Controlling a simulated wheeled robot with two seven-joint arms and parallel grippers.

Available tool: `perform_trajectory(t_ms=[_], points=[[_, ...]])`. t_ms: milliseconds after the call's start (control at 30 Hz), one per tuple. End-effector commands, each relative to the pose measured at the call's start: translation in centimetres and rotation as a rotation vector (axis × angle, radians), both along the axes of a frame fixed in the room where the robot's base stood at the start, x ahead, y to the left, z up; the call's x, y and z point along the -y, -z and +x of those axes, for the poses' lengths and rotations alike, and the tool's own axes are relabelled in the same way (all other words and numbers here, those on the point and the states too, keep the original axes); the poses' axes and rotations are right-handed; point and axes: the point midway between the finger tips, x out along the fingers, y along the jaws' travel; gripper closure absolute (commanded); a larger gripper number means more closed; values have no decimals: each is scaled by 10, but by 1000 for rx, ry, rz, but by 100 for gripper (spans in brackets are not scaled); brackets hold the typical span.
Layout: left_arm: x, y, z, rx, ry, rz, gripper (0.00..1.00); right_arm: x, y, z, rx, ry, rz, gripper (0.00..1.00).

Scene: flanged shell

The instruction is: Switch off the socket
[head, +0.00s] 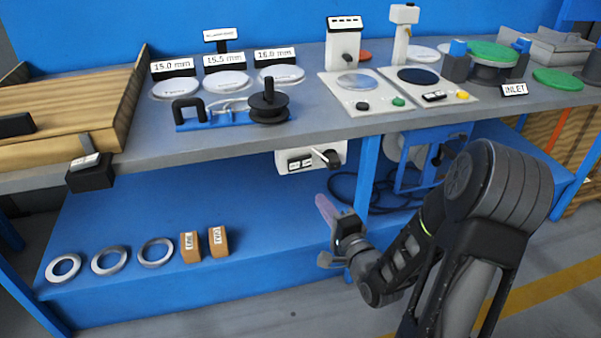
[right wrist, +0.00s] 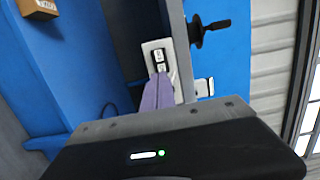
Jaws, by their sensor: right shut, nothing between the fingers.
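The socket (head: 296,160) is a white box under the front edge of the workbench in the head view. It bears a dark switch with small labels, too small to read. A black knob with a lever (head: 326,157) shows at its right side. In the right wrist view the socket (right wrist: 150,48) is a white plate with a black labelled rocker (right wrist: 159,60). My right gripper (head: 324,205) is shut and empty, below and in front of the socket. Its purple fingers (right wrist: 158,92) point at the socket and overlap its lower part; contact cannot be told. My left gripper is not in view.
The bench top (head: 235,140) overhangs the socket and carries discs, plates and fixtures. Rings (head: 110,260) and small orange boxes (head: 190,247) lie on the blue lower shelf (head: 150,215). A blue leg (head: 367,170) stands right of the socket, with a dark cable behind.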

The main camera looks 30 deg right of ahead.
Motion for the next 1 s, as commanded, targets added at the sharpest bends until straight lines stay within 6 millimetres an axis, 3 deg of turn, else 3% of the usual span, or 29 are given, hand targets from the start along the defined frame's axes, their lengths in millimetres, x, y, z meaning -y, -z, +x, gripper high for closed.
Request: perform_trajectory(t_ms=[267,567,600,667,1000], points=[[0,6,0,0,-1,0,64,1,2,3,0,-1,0,100],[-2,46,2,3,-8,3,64,5,7,23,3,-1,-4,100],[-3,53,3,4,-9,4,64,5,7,27,4,-1,-4,100],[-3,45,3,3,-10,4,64,7,2,41,0,-2,0,100],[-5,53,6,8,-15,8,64,20,2,110,-1,-1,2,100]])
